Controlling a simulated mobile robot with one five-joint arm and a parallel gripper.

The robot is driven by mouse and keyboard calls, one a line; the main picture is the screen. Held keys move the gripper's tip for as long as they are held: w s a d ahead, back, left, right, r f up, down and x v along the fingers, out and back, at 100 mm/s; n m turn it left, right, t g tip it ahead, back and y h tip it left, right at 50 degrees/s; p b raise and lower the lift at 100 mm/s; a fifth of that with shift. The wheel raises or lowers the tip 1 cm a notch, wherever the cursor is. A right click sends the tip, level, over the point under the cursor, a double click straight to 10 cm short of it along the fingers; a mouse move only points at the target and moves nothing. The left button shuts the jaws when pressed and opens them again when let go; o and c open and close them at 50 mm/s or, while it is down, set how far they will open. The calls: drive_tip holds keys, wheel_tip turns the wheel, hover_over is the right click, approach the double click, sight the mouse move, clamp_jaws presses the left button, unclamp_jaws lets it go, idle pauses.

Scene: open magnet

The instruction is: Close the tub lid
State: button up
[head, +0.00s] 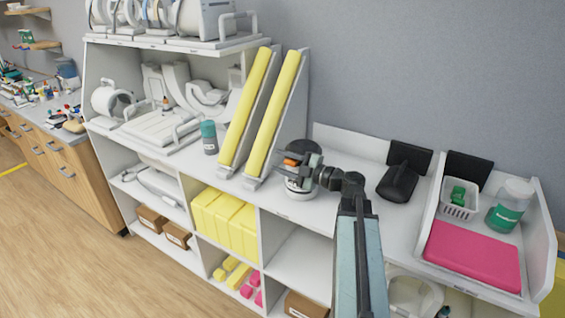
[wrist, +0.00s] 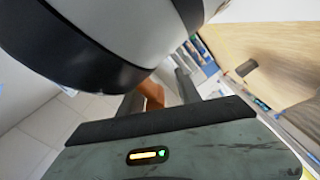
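A small round white tub (head: 300,186) with dark bands stands on the counter, right of the yellow wedges. A dark, rounded part at its top (head: 304,147) looks like its lid, standing raised; my gripper partly hides it. My gripper (head: 295,167) is at the tub's upper part, reaching in from the right. In the wrist view, its two fingers (wrist: 158,95) stand apart. An orange-brown piece (wrist: 150,92) shows between or just beyond them; I cannot tell if they touch it. A large white and black curved body (wrist: 120,40), probably the tub or lid, fills the top, very close.
Two yellow wedges (head: 262,110) and a teal-capped bottle (head: 209,138) stand left of the tub. A black holder (head: 398,182) stands to the right, then a tray (head: 548,215) with a pink pad (head: 472,254), a basket and a green-labelled jar. Bare counter lies in front.

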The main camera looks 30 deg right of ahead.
sight(295, 166)
drive_tip(key=v, duration=0.8)
idle(0.4)
